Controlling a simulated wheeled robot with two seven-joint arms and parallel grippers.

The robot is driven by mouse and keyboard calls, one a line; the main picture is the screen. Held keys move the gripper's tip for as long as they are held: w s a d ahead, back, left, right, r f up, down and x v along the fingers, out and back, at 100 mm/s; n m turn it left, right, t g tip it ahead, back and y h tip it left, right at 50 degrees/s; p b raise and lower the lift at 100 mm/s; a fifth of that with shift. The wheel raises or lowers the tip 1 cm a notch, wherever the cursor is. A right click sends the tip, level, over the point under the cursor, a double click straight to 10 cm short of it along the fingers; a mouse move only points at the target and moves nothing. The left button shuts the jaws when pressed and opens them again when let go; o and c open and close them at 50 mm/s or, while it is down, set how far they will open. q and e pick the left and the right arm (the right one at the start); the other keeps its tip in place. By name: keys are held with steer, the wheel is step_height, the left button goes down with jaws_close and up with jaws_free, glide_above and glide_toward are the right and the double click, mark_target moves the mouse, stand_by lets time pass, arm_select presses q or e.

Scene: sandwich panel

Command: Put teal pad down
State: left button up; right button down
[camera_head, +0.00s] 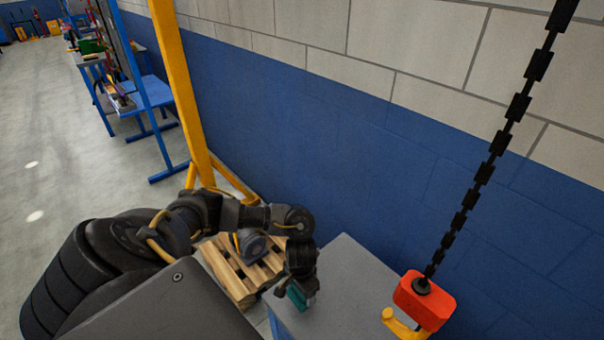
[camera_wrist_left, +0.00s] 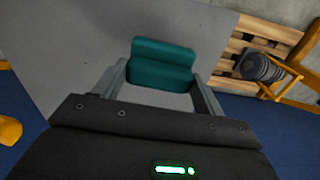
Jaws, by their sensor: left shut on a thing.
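The teal pad (camera_wrist_left: 162,65) shows in the left wrist view between the two fingers of my left gripper (camera_wrist_left: 160,82). The gripper is shut on it. The pad looks like a small block with a fold or step across its middle. In the head view my left gripper (camera_head: 303,286) points down over the grey tabletop (camera_head: 345,297), near its left edge, with the teal pad (camera_head: 297,297) partly hidden under it. I cannot tell whether the pad touches the tabletop. My right gripper does not show.
A wooden pallet (camera_head: 231,278) with a grey motor-like part (camera_head: 251,243) stands left of the table. An orange-red hoist block (camera_head: 424,299) with a yellow hook hangs on a black chain at the right. A yellow post (camera_head: 178,80) and a blue wall stand behind. The tabletop looks otherwise bare.

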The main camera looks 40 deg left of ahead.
arm_select(q)
steer(key=shift+w+a+f, duration=0.1)
steer(key=shift+w+f, duration=0.05)
steer(key=shift+f, duration=0.1)
steer(key=f, duration=0.3)
steer(key=shift+w+a+f, duration=0.2)
steer(key=shift+w, duration=0.15)
steer(key=shift+s, duration=0.1)
steer(key=o, duration=1)
